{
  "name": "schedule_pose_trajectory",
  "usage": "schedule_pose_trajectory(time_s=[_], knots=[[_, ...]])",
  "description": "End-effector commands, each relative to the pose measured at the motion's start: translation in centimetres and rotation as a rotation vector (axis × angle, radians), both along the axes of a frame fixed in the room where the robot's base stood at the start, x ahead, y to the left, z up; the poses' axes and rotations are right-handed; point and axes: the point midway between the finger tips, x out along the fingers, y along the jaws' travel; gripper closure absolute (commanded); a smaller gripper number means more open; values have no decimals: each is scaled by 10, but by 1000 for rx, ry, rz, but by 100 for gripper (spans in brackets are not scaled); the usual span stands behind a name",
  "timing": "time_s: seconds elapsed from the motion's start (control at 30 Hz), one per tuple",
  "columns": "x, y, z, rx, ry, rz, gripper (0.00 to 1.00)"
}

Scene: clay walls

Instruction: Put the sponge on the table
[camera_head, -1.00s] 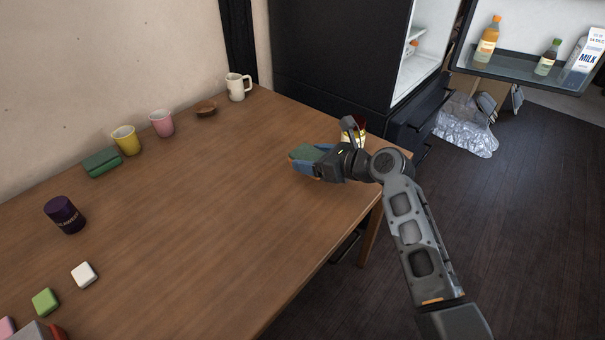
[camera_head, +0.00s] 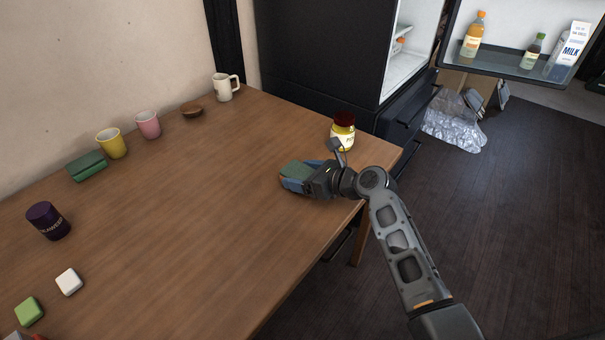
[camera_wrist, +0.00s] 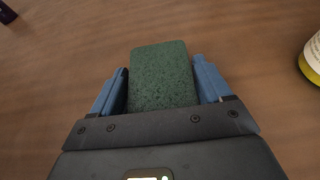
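The sponge (camera_wrist: 163,78) is a dark green block between the blue fingers of my gripper (camera_wrist: 162,84) in the wrist view. In the head view the sponge (camera_head: 297,170) shows green on top between the fingers of my gripper (camera_head: 296,180), low over the right part of the wooden table (camera_head: 190,220). I cannot tell whether its underside touches the tabletop.
Cups, a brown bowl (camera_head: 192,109), a green block-like item (camera_head: 87,166) and a dark purple jar (camera_head: 48,221) stand farther left. The table's middle is clear. An open fridge (camera_head: 405,65) is behind.

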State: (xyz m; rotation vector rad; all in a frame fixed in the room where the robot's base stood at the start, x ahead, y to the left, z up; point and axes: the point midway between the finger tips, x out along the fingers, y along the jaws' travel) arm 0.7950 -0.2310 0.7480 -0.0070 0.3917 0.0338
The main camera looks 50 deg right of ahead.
Motion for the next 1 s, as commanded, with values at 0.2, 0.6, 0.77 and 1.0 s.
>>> schedule_pose_trajectory(time_s=[0.2,0.6,0.77,1.0], knots=[[0,0,0,0,0,0,3],[-13,-1,8,1,0,-3,3],[-41,-2,20,2,-1,-4,3],[-85,-3,38,0,0,-2,3]])
